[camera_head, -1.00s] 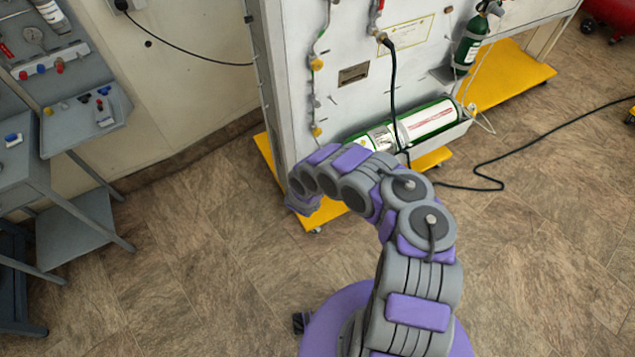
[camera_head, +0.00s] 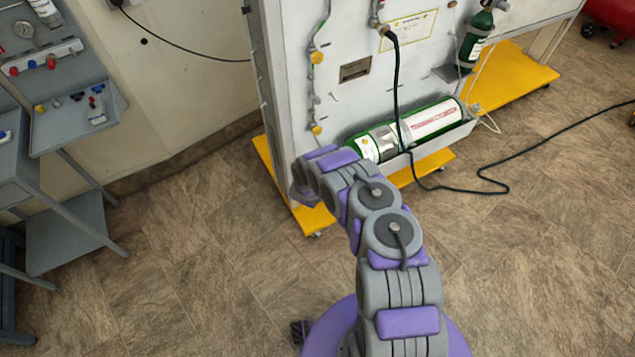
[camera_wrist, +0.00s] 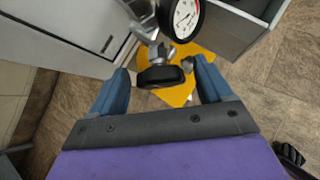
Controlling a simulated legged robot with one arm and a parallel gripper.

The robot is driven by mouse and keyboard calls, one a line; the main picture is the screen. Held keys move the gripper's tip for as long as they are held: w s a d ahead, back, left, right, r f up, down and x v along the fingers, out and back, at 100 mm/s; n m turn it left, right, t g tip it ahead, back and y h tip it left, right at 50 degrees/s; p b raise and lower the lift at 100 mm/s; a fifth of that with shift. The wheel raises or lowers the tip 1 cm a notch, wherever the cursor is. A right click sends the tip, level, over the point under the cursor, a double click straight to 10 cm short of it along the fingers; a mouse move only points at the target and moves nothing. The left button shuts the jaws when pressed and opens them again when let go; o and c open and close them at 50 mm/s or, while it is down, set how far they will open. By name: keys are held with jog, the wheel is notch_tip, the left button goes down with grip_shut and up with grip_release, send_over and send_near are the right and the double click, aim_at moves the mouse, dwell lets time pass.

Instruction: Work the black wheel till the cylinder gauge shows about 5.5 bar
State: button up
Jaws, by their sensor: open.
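In the wrist view the black wheel (camera_wrist: 160,76) shows as a dark knob between the fingers of my gripper (camera_wrist: 162,72). The fingers are open, one on each side, with a visible gap to the wheel. A metal valve body (camera_wrist: 179,52) is just beyond the wheel. A round gauge (camera_wrist: 185,17) with a white face and black rim is above it, cut by the top edge; its reading is too small to tell. In the head view a green and white cylinder (camera_head: 430,122) lies along the panel's foot. My arm hides the wheel, gauge and fingers there.
The grey panel (camera_head: 300,95) stands on a yellow base (camera_head: 265,155) on wheels. A dark cable (camera_head: 550,140) runs over the floor at right. A grey bench (camera_head: 75,130) with fittings stands at left. The floor between bench and panel is clear.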

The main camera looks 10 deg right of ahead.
jog(key=shift+w+d+f, duration=0.1)
jog(key=shift+w+f, duration=0.25)
jog(key=shift+f, duration=0.05)
jog(key=c, duration=1)
jog(key=shift+o, duration=0.2)
jog(key=shift+w+r+p, duration=0.15)
jog(key=shift+r+p, duration=0.1)
jog(key=shift+p, duration=0.25)
jog(key=shift+f+n+h+p, duration=0.1)
jog(key=shift+n+h+p, duration=0.25)
jog(key=shift+p, duration=0.25)
jog(key=o, duration=1)
jog(key=shift+f, duration=0.1)
jog(key=shift+c, duration=0.2)
